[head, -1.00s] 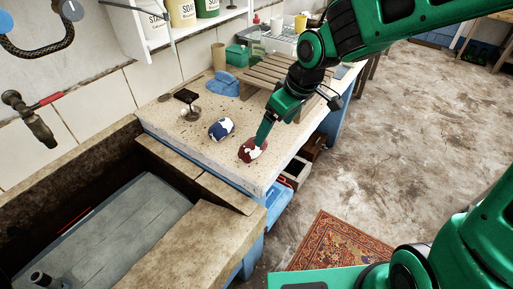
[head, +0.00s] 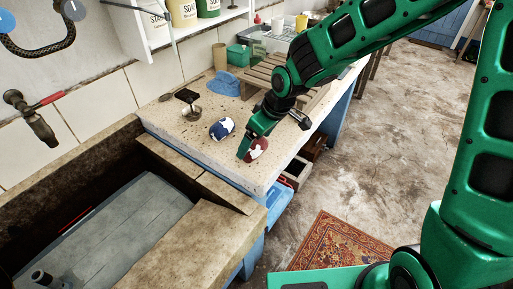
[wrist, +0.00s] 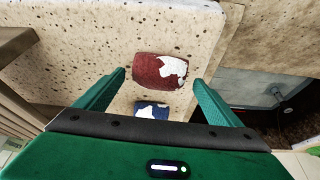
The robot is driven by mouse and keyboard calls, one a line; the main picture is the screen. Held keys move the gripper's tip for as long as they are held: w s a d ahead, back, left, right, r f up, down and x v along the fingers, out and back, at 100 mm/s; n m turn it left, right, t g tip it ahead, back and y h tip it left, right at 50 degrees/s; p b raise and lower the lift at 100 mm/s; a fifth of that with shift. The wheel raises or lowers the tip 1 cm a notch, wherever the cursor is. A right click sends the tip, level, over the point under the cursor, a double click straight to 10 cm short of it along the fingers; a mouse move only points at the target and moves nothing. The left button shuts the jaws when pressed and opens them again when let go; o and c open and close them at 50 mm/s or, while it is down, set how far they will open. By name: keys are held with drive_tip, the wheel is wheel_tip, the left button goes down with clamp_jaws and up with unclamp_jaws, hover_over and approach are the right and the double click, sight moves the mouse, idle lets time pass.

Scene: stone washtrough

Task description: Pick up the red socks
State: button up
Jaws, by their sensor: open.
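The red socks, a rolled bundle with white patches, lie on the speckled stone counter (head: 190,148) near its front edge; the head view shows them (head: 258,150) partly behind a finger of my gripper (head: 248,148). In the wrist view the red socks (wrist: 158,70) lie between and slightly beyond the tips of my two open fingers, with a gap seen on each side. My gripper is open and empty. I cannot tell whether a finger touches the bundle.
A blue and white sock bundle (head: 222,129) lies just left of the red socks, also visible in the wrist view (wrist: 152,109). A wooden rack (head: 262,78) and blue cloth (head: 224,84) are farther back. The stone trough (head: 195,240) is front left.

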drive_tip(key=shift+x, duration=1.05)
drive_tip(key=shift+c, duration=0.5)
drive_tip(key=c, duration=1.2)
drive_tip(key=shift+o, duration=0.2)
